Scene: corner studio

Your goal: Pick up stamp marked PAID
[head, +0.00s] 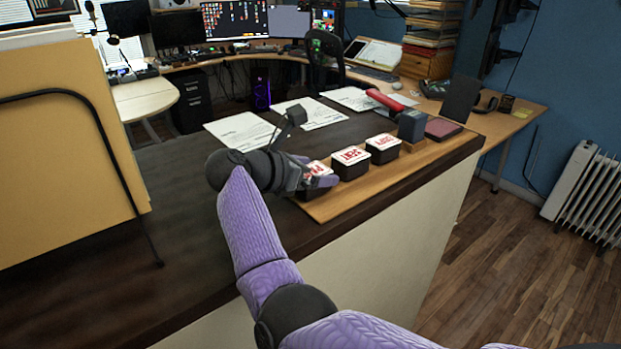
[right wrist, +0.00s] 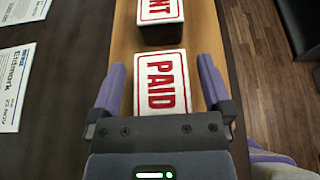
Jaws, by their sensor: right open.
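The stamp marked PAID (right wrist: 161,84) has a white top with red letters and a red border. In the right wrist view it lies between the two fingers of my right gripper (right wrist: 163,82), which is open with a finger on each side. In the head view the PAID stamp (head: 316,168) is partly hidden by my right gripper (head: 314,178), at the near end of a row of stamps. A second stamp (head: 350,156), whose visible letters end in NT in the wrist view (right wrist: 160,10), stands beyond it. A third stamp (head: 383,142) follows. My left gripper is not in view.
The stamps stand on a wooden board (head: 345,199) near the counter's edge. Farther along are a grey block (head: 411,125), a dark red pad (head: 443,128) and a red-handled object (head: 385,101). Printed papers (head: 243,131) lie behind. A yellow panel (head: 70,150) stands at left.

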